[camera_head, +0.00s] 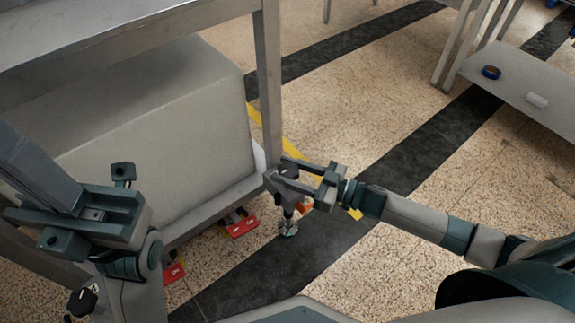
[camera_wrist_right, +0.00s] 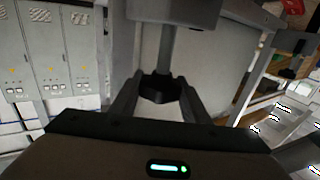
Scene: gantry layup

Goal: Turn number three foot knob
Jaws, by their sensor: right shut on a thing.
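A dark foot knob (camera_wrist_right: 160,88) sits between the fingers of my right gripper (camera_wrist_right: 157,94) in the right wrist view, below a grey post. In the head view my right gripper (camera_head: 281,174) is at the near right corner of the grey metal table, by its leg (camera_head: 268,85), and is shut on the knob. The gripper hides most of the knob there. A small metal foot (camera_head: 288,228) shows on the floor just below. I cannot read a number on the foot.
Red tags (camera_head: 240,226) lie along the table's lower edge, and an orange tag (camera_head: 303,208) is by the foot. A large grey box (camera_head: 150,130) fills the lower shelf. Another table (camera_head: 515,82) stands at the far right. Open floor lies between.

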